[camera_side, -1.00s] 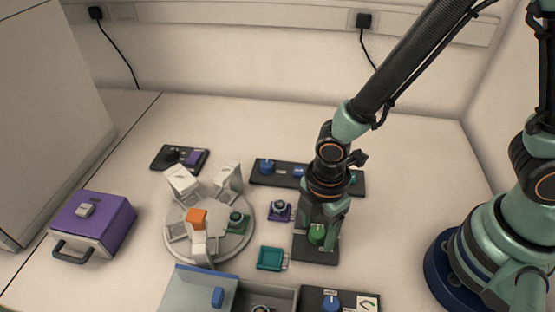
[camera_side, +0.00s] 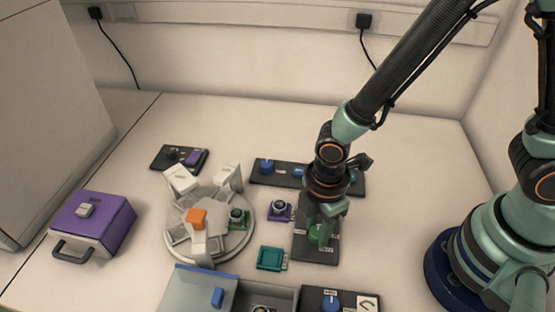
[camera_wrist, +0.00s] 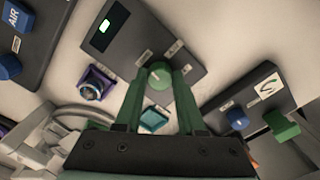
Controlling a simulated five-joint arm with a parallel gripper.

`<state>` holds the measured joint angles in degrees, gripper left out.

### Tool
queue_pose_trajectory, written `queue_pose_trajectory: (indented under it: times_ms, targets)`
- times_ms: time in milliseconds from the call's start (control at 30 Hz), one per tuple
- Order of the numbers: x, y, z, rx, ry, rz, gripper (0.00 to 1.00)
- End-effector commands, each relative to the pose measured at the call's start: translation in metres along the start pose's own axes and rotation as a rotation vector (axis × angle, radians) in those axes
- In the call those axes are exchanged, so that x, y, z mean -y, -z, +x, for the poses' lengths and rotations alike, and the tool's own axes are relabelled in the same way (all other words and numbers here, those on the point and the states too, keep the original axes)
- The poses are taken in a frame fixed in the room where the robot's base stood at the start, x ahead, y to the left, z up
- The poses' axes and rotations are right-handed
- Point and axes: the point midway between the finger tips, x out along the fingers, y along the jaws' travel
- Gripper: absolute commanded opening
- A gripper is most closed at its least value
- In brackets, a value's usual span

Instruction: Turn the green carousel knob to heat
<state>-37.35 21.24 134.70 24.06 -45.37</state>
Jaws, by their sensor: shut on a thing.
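The green carousel knob (camera_side: 315,235) sits on a dark panel (camera_side: 316,257) at the middle right of the side view. My gripper (camera_side: 323,222) reaches down over it. In the wrist view my gripper's two green fingers (camera_wrist: 160,84) are shut on the knob (camera_wrist: 160,74), one on each side. The panel (camera_wrist: 122,45) has a small lit green display and several pale labels, too small to read. The fingers partly cover the knob, so its pointer direction cannot be told. The round white carousel (camera_side: 178,252) stands left of the panel, with white fixtures and an orange block.
A teal piece (camera_side: 271,258) and a purple holder (camera_side: 279,210) lie between carousel and panel. A dark panel with blue knobs (camera_side: 266,168) is behind. An open grey box (camera_side: 272,294) and another blue-knob panel (camera_side: 331,303) are in front. A purple case (camera_side: 108,222) stands far left.

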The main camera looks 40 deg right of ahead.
Motion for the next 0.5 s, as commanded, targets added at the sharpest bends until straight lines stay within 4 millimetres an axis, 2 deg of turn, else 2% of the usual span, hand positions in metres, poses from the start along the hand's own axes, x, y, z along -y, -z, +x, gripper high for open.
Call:
queue_pose_trajectory:
  times_ms: [500]
  targets:
    - [0.0000, 0.0001, -0.0007, 0.000, 0.000, 0.467, 0.00]
